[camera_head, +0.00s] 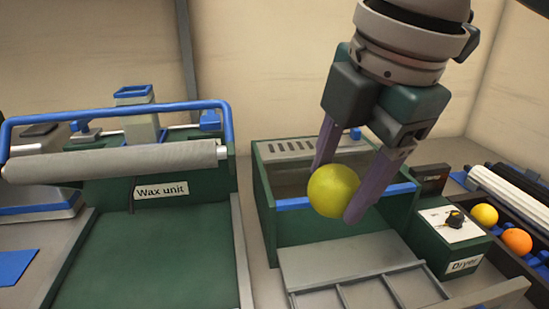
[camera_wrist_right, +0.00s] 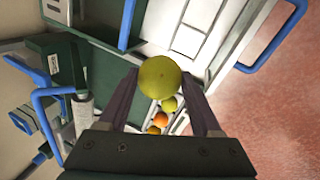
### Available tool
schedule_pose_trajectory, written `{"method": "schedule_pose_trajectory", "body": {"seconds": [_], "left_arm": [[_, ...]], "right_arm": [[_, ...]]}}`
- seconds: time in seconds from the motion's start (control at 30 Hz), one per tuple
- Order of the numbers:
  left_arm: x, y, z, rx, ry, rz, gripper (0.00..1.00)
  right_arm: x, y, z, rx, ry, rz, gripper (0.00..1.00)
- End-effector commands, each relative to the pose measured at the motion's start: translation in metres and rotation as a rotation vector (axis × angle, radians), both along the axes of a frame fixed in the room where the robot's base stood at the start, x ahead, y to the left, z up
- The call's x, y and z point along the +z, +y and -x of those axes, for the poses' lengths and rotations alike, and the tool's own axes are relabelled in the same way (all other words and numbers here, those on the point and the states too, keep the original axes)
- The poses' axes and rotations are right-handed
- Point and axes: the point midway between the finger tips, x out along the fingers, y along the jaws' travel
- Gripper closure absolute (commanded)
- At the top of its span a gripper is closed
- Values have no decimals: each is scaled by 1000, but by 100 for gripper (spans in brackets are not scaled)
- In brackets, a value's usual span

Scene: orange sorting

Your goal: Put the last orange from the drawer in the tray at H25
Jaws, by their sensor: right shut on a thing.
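A yellow-green orange (camera_head: 333,190) is held between the purple fingers of my right gripper (camera_head: 338,192). My right gripper is shut on it, in the air in front of a green open-topped box (camera_head: 290,235) with a blue front bar. In the right wrist view the same orange (camera_wrist_right: 159,77) sits between the two fingertips of the gripper (camera_wrist_right: 161,88). My left gripper is not in view. I see no label reading H25, and I cannot tell which thing is the drawer.
A yellow orange (camera_head: 484,214) and a deeper orange one (camera_head: 516,241) lie in a dark channel beside the Dryer box (camera_head: 450,245). The Wax unit (camera_head: 140,200) with its grey roller stands left. A grey slotted panel (camera_head: 345,258) lies below the held fruit.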

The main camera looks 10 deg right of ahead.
Motion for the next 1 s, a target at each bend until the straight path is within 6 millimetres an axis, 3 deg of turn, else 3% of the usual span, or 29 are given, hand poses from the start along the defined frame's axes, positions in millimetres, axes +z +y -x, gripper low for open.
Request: {"method": "schedule_pose_trajectory", "body": {"seconds": [0.27, 0.7, 1.0], "left_arm": [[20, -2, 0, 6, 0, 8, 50], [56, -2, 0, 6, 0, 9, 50], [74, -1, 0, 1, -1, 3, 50]], "right_arm": [[43, 0, 10, -335, -9, 3, 92], [123, -31, 41, -1314, -8, 2, 92], [168, -58, 59, -1876, -3, 0, 92]]}}
